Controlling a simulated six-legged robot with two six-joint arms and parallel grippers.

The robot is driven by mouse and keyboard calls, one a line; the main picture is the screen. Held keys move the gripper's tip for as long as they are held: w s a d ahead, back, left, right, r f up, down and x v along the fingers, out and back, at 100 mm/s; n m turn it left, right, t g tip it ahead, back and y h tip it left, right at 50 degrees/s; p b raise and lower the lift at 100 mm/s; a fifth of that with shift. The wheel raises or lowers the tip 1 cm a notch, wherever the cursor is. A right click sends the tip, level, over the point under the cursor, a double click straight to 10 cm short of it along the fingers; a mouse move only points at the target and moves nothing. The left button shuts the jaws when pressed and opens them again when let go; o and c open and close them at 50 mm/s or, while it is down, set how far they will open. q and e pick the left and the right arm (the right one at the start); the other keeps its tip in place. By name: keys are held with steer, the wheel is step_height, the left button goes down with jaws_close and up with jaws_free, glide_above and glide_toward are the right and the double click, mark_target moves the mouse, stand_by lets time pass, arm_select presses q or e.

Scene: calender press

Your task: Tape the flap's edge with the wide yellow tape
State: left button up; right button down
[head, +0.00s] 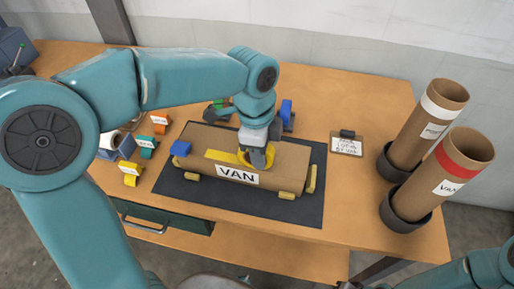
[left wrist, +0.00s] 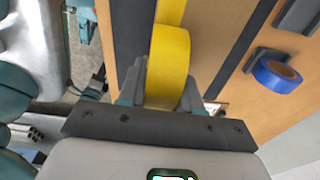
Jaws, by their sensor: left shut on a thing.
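A brown paper-wrapped roll (head: 285,165) with a "VAN" label (head: 237,175) lies on a dark mat (head: 290,215). My left gripper (head: 258,155) is over its top and shut on a roll of wide yellow tape (head: 242,158). A yellow strip (head: 220,155) runs left from the tape roll along the top of the wrapped roll. In the left wrist view the tape roll (left wrist: 170,55) sits between the fingers, with the strip (left wrist: 171,10) leading away from it. The flap's edge under the tape cannot be made out. My right gripper is not seen; only part of that arm shows at lower right.
A blue tape roll (left wrist: 278,75) stands in a dark holder behind the wrapped roll. Small labelled pieces (head: 145,145) lie at the left. A sign (head: 347,146) and two upright tubes (head: 455,165) in dark cups stand right.

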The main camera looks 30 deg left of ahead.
arm_select(q)
steer(key=shift+d, duration=0.15)
steer(key=shift+w+d, duration=0.1)
steer(key=shift+d, duration=0.35)
steer(key=shift+f, duration=0.1)
steer(key=shift+d, duration=0.1)
steer(key=shift+w+d+p, duration=0.2)
steer(key=shift+d+p, duration=0.1)
steer(key=shift+d, duration=0.2)
stand_by(0.4)
steer(key=shift+d, duration=0.55)
